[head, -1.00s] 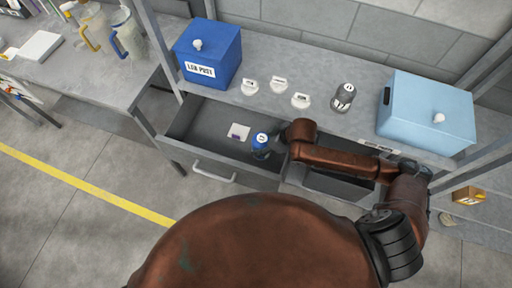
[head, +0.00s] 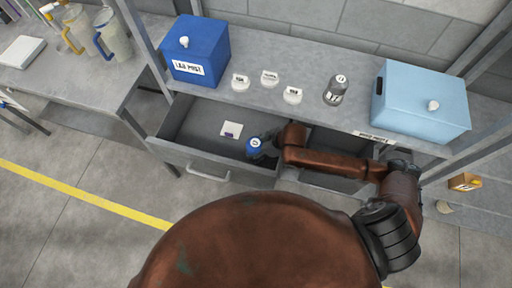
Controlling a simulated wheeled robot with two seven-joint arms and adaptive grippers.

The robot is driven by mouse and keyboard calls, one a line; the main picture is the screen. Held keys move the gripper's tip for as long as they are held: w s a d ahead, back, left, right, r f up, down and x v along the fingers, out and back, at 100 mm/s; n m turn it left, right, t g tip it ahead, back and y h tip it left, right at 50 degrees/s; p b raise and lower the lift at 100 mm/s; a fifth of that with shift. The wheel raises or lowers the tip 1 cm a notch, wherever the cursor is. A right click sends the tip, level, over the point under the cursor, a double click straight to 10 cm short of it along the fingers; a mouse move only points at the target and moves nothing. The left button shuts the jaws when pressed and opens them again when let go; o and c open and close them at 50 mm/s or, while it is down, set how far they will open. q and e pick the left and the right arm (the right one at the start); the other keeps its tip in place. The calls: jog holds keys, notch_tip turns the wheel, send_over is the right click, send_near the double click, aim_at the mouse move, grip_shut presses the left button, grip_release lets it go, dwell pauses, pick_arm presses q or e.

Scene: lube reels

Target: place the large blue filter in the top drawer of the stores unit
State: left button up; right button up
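The blue filter (head: 256,146) has a white-marked round top and is in the open drawer (head: 196,122) of the grey stores unit, near its right end. It leans to the left. My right gripper (head: 269,142) reaches in from the right and appears shut on the filter's right side. Its fingertips are mostly hidden, and I cannot tell if the filter touches the drawer floor. A white card with a purple mark (head: 231,130) lies on the drawer floor. My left gripper is out of view.
On the unit's top stand a dark blue box (head: 200,55), several white round lids (head: 269,78), a grey bottle (head: 335,90) and a light blue box (head: 420,100). A second open compartment (head: 335,180) lies under my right arm. The drawer's left half is mostly clear.

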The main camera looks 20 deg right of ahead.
jog(key=shift+o, duration=1.2)
jog(key=p+v, duration=0.2)
jog(key=v, duration=1)
jog(key=shift+p, duration=0.35)
jog(key=shift+r, duration=0.15)
